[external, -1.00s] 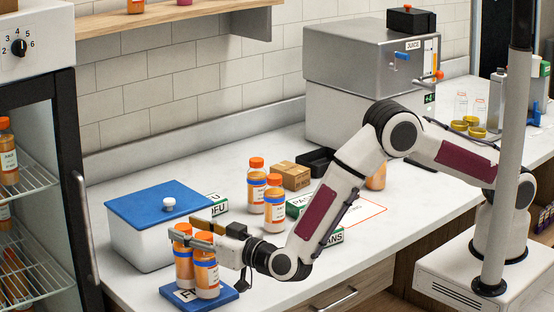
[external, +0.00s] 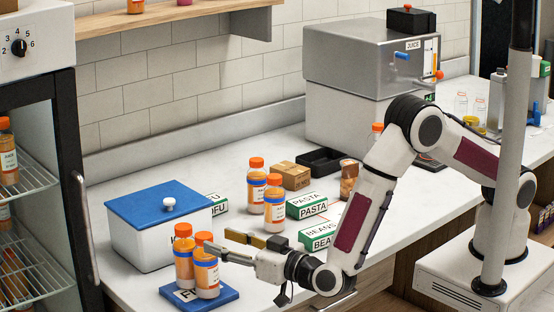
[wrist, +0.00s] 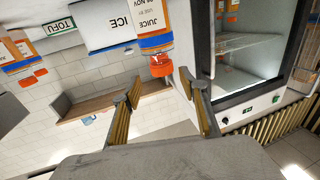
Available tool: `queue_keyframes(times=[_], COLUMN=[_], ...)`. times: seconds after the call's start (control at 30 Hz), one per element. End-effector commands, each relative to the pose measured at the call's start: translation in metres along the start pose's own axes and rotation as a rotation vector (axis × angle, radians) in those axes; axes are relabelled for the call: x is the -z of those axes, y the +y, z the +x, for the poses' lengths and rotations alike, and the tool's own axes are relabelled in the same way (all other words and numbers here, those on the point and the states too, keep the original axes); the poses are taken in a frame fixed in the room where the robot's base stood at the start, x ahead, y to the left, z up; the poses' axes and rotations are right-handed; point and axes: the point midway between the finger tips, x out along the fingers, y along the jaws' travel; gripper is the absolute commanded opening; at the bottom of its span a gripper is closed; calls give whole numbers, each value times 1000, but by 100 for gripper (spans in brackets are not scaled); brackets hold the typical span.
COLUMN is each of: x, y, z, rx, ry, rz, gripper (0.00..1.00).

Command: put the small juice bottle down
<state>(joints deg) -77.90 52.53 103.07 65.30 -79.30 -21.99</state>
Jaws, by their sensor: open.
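Two small juice bottles with orange caps and blue bands stand upright, close together, on a blue mat: the rear-left one (external: 183,262) and the front-right one (external: 206,275). The blue mat (external: 228,293) lies near the counter's front edge. My gripper (external: 218,243) is open and empty, just right of the front-right bottle. In the wrist view, the open fingers (wrist: 164,95) have nothing between them, and a juice bottle (wrist: 153,35) appears upside down beyond them. Whether a finger still touches the bottle cannot be told.
A white box with a blue lid (external: 150,245) stands behind the bottles. Two more juice bottles (external: 273,208) stand behind my gripper, near the pasta sign (external: 306,206) and a cardboard box (external: 290,175). The fridge (external: 70,160) is at left.

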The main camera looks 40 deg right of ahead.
Motion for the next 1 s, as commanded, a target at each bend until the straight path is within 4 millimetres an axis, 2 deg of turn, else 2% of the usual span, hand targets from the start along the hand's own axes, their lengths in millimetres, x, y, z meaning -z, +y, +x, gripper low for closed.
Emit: queue_keyframes(times=[0.73, 1.0], x=[1, 18], y=[1, 12], z=[2, 24], rx=[1, 18], ry=[-3, -46], rz=[3, 43], gripper=[43, 43])
